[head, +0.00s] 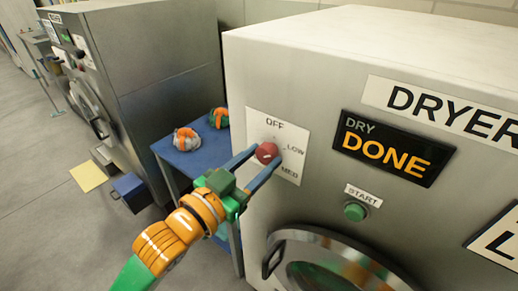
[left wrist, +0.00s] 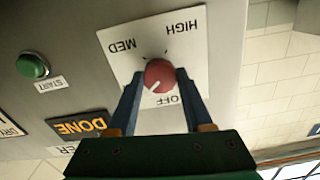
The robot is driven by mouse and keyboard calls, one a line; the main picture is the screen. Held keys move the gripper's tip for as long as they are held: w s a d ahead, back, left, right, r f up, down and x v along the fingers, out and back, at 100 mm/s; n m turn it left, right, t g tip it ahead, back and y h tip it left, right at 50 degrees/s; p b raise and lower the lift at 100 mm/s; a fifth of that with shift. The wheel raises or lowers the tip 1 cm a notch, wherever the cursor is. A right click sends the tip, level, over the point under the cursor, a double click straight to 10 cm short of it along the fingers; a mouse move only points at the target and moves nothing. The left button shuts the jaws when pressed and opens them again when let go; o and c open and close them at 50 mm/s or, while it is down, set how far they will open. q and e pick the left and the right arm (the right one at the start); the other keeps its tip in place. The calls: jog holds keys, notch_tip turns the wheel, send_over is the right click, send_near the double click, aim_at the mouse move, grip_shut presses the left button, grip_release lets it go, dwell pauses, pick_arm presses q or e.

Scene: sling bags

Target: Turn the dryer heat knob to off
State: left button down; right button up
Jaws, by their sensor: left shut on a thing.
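The red heat knob (head: 267,153) sits on a white dial plate on the dryer front (head: 300,75). In the head view OFF is at the plate's top, LOW at right and MED at lower right. The left wrist view shows the plate upside down, with the knob (left wrist: 159,75) below MED and HIGH. The knob's pale mark points to lower left there, on the LOW–OFF side; its exact setting is hard to tell. My left gripper (head: 264,158) is shut on the knob, one blue finger on each side; it also shows in the left wrist view (left wrist: 158,82). My right gripper is out of view.
A black display (head: 395,148) reads DRY DONE. A green start button (head: 355,212) and the round door (head: 335,265) are below it.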

pick_arm(q)
jog(key=n+p, duration=0.1)
jog(key=n, duration=0.1)
jog(key=n+p, duration=0.1)
jog(key=p, duration=0.1)
jog(key=n+p, duration=0.1)
jog(key=n, duration=0.1)
jog(key=shift+r+n+p, duration=0.25)
jog(key=shift+n+p, duration=0.05)
jog(key=n+p, duration=0.2)
jog(key=n, duration=0.1)
jog(key=shift+p, duration=0.4)
jog(key=shift+f+n+p, duration=0.15)
jog(key=shift+n+p, duration=0.2)
jog(key=shift+n, duration=0.45)
jog(key=shift+c, duration=1.5)
grip_release()
jog(key=shift+f, duration=0.1)
